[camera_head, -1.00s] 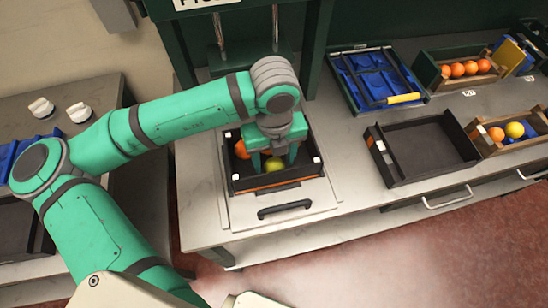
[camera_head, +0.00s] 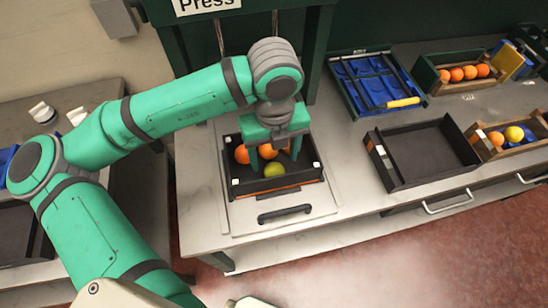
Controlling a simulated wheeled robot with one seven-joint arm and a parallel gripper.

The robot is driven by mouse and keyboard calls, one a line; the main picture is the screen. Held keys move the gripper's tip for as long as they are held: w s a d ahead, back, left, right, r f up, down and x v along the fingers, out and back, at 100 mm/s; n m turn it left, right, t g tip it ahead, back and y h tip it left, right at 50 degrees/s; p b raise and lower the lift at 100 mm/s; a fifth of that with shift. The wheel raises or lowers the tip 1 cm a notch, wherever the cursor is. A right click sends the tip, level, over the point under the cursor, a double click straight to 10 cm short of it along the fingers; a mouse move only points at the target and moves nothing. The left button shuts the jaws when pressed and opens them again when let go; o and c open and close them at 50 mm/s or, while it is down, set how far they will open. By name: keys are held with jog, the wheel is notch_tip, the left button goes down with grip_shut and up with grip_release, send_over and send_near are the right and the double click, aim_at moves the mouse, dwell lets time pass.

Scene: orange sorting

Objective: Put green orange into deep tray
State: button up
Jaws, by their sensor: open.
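The green orange (camera_head: 273,170), yellow-green in colour, sits in a black tray (camera_head: 300,180) in front of the press, near the tray's front wall. Several plain oranges (camera_head: 242,154) lie behind it in the same tray. My gripper (camera_head: 276,158) is open, pointing down over this tray, with one finger on each side just behind the green orange. No fruit shows held between the fingers; whether they touch the oranges is unclear. A larger empty black tray (camera_head: 425,150) stands to the right on the counter. I cannot tell which tray is the deep one.
A blue-lined tray (camera_head: 372,85) with a yellow-handled bar lies at the back. Wooden crates at the right hold oranges (camera_head: 470,72) and a yellow fruit (camera_head: 514,133). Bare counter (camera_head: 345,180) separates the two black trays. The press frame stands close behind my gripper.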

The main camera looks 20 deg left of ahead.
jog(key=shift+r, duration=2.35)
